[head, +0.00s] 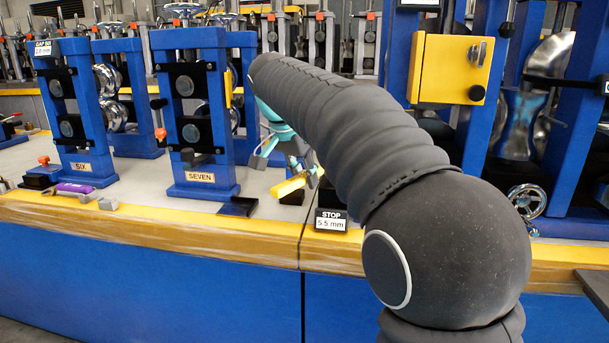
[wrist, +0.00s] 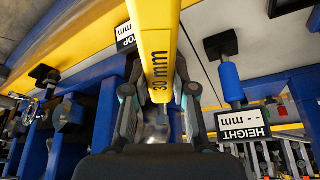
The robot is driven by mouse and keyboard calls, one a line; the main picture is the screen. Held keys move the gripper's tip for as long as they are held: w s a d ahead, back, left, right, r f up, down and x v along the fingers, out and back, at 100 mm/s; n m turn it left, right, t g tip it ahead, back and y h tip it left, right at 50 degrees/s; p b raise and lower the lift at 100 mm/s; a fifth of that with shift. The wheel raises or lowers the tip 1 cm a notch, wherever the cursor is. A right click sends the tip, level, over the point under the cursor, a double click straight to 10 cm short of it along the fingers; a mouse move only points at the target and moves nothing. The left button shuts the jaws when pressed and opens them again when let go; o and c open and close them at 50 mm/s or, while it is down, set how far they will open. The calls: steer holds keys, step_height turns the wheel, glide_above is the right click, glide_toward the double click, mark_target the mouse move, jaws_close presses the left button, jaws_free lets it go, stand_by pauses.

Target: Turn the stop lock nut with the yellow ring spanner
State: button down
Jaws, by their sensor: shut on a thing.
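The yellow spanner (head: 290,186) is in my gripper (head: 288,148), just above the bench near its front edge. In the wrist view the spanner (wrist: 152,42) is marked 30 mm, and the fingers of my gripper (wrist: 158,85) are shut on it from both sides. Its shaft runs out of the top of that view, so its far end is not seen there. The stop lock nut cannot be made out in either view, nor whether the spanner touches it. A STOP sign (head: 331,220) reading 5.5 mm stands just right of and below the spanner.
Blue roll stand SEVEN (head: 199,178) is left of my gripper, with stand SIX (head: 84,167) further left. A purple tool (head: 75,188) lies before SIX. A yellow box (head: 450,70) is on the right-hand machine. A HEIGHT sign (wrist: 243,123) is right in the wrist view.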

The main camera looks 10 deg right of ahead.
steer(key=shift+r, duration=0.3)
steer(key=shift+r+p, duration=0.15)
steer(key=shift+p, duration=0.7)
steer(key=shift+w, duration=0.15)
stand_by(0.5)
steer(key=shift+w+a+m+p, duration=0.25)
steer(key=shift+m+p, duration=0.15)
steer(key=shift+p, duration=0.25)
steer(key=shift+r+p, duration=0.5)
steer(key=shift+r, duration=0.05)
stand_by(0.4)
steer(key=shift+r, duration=0.15)
steer(key=shift+a+r, duration=0.1)
steer(key=shift+r, duration=1.35)
